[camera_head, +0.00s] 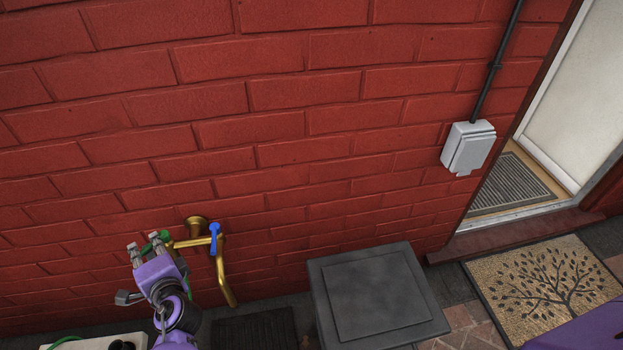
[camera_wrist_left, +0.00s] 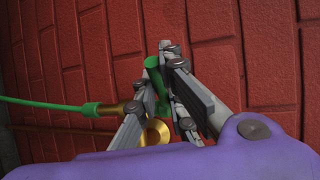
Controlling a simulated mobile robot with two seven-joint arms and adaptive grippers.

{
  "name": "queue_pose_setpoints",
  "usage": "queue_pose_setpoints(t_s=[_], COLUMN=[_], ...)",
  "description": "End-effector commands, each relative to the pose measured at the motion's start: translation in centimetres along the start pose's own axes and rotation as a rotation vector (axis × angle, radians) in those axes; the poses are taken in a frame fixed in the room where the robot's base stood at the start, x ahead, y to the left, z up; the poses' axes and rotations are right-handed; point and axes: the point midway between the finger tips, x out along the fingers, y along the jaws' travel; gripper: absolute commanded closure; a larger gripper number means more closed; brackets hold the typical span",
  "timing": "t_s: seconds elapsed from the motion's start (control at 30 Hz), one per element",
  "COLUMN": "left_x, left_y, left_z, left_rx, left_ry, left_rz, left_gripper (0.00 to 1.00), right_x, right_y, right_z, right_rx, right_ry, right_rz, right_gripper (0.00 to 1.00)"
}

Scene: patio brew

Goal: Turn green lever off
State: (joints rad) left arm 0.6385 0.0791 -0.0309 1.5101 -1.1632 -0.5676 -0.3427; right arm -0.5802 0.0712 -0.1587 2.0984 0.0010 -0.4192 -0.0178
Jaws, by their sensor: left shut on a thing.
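The green lever (camera_wrist_left: 158,88) sits on a brass tap (camera_head: 196,242) on the brick wall, at the lower left of the head view. A small part of the green lever also shows in the head view (camera_head: 164,235), partly hidden by the fingers. My left gripper (camera_head: 146,243) is at the lever, and its fingers are shut on it. In the left wrist view the left gripper (camera_wrist_left: 162,115) has a finger on each side of the lever. A blue lever (camera_head: 214,238) stands on the tap to the right of my gripper. My right gripper is not in view.
A green hose (camera_wrist_left: 45,103) with a brass end runs left in the left wrist view. A dark grey box (camera_head: 378,295) stands right of the tap. A grey wall box (camera_head: 468,148) and a doormat (camera_head: 485,280) are farther right.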

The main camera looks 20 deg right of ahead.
Motion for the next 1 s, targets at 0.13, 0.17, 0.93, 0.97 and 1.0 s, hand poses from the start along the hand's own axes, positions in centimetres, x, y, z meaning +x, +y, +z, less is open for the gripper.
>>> queue_pose_setpoints(t_s=[0.13, 0.17, 0.93, 0.97, 1.0], left_x=[-0.6, -0.6, -1.4, -1.4, -1.4], left_y=[0.9, 0.9, 0.7, 0.7, 0.7], left_z=[-0.5, -0.5, -0.8, -0.8, -0.8], left_rx=[-0.024, -0.028, -0.064, -0.064, -0.064], left_ry=[-0.109, -0.128, -0.302, -0.302, -0.302], left_rz=[0.011, 0.012, 0.017, 0.017, 0.017], left_gripper=[1.00, 1.00, 1.00, 1.00, 1.00], right_x=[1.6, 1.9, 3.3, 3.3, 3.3], right_y=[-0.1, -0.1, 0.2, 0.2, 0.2], right_z=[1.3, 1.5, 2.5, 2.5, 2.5], right_rx=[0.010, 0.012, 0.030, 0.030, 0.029], right_ry=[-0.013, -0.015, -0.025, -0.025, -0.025], right_rz=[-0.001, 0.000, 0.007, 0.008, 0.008], right_gripper=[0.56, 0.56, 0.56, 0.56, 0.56])
